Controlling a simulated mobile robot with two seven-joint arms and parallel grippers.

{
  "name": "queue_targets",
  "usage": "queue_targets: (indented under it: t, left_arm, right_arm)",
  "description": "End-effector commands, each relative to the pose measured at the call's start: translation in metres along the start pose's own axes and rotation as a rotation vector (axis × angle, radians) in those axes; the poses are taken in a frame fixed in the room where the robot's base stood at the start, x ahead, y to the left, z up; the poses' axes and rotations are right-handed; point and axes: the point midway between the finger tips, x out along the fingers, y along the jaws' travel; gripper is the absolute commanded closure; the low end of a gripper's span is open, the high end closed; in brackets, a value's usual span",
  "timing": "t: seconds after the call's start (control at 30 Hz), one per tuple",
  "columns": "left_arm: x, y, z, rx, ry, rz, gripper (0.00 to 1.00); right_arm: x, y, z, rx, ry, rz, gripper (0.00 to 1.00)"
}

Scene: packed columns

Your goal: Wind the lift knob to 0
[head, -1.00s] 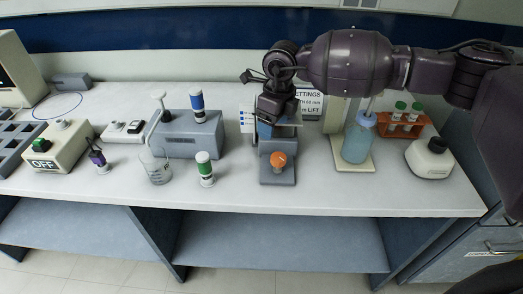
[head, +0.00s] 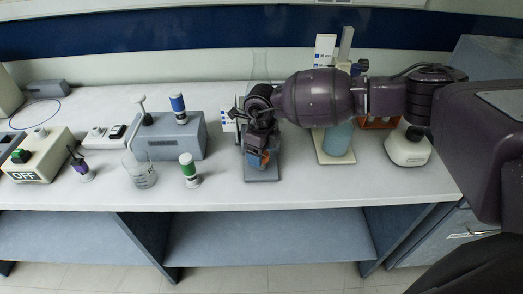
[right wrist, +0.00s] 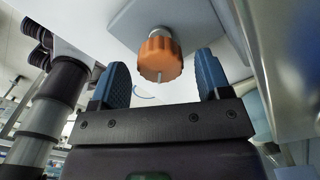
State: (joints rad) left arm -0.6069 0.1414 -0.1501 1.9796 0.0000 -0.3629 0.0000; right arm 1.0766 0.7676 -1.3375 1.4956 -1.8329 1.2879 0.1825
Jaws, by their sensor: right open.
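The orange lift knob (right wrist: 160,58) shows ribbed in the right wrist view, with a pale mark on the side facing me. In the head view only a sliver of it (head: 265,157) shows behind my right gripper (head: 257,160). The lift's grey base (head: 262,176) sticks out below. In the right wrist view my right gripper (right wrist: 163,83) is open, its blue fingers to the left and right of the knob, with gaps on both sides. The knob lies ahead of the fingers or just at their tips. No scale reading is legible. My left gripper is not in view.
A blue-liquid bottle (head: 338,140) and a white device (head: 408,148) stand to the right. The front strip of the bench is clear.

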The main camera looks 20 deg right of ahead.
Motion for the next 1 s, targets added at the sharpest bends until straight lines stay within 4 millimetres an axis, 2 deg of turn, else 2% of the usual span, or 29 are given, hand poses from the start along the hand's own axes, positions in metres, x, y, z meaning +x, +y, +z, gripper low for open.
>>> queue_targets:
  t: [0.37,0.7,1.0]
  left_arm:
    - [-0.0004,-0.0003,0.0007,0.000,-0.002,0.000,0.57]
    - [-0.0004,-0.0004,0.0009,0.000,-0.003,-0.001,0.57]
    - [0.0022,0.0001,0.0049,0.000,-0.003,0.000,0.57]
  right_arm:
    - [0.0053,-0.0003,-0.0001,0.001,0.000,-0.001,0.29]
    - [0.0050,-0.0003,-0.0001,0.001,0.000,0.000,0.79]
    - [0.0057,-0.0003,0.0001,-0.039,-0.001,-0.001,0.79]
